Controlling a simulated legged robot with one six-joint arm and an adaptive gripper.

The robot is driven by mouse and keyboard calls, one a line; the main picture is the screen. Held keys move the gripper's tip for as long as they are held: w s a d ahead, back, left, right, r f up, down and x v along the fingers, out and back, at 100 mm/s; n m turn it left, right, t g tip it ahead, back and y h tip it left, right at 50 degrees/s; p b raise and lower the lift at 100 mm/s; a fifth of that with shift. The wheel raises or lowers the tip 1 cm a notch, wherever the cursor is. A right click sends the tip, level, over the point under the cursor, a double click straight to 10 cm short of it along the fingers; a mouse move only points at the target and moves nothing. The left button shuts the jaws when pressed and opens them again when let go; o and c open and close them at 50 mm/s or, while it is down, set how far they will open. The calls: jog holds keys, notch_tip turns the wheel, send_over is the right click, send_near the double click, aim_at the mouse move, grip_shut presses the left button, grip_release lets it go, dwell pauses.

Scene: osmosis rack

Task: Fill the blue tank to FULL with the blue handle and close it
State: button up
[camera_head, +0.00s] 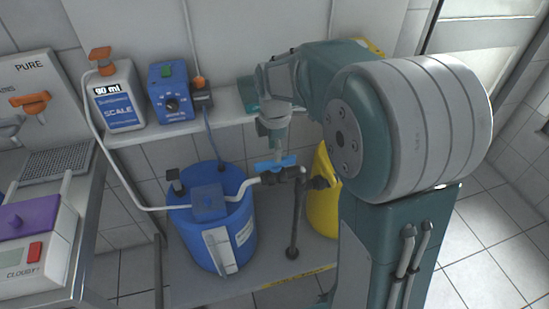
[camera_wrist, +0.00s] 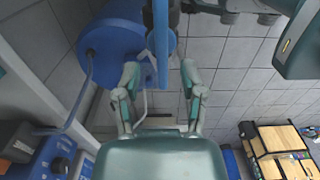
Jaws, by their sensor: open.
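The blue tank (camera_head: 241,238) stands on a low shelf in the head view, with a pale gauge strip (camera_head: 220,250) on its front; I cannot read its level. It also shows at the upper left of the wrist view (camera_wrist: 103,45). The blue handle (camera_head: 275,162) sits on the pipe valve right of the tank, roughly horizontal in the head view. In the wrist view the handle (camera_wrist: 161,45) is a long upright bar. My gripper (camera_head: 275,143) is just above the handle. Its fingers (camera_wrist: 159,70) are open, one on either side of the bar, with visible gaps.
A yellow tank (camera_head: 323,212) stands right of the valve, partly hidden by my arm. A black vertical pipe (camera_head: 294,225) drops below the valve. A white scale bottle (camera_head: 119,98) and a blue dosing box (camera_head: 170,92) stand on the upper shelf. A white hose runs to the pipe.

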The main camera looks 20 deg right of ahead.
notch_tip(320, 180, up, 8)
jog(key=shift+f, duration=0.2)
dwell(0.3)
jog(key=s+r+m+t, duration=0.1)
jog(key=s+m+t, duration=0.4)
jog(key=s+m, duration=1.3)
jog(key=shift+s+r+t, duration=0.3)
jog(key=shift+s, duration=1.5)
dwell(3.5)
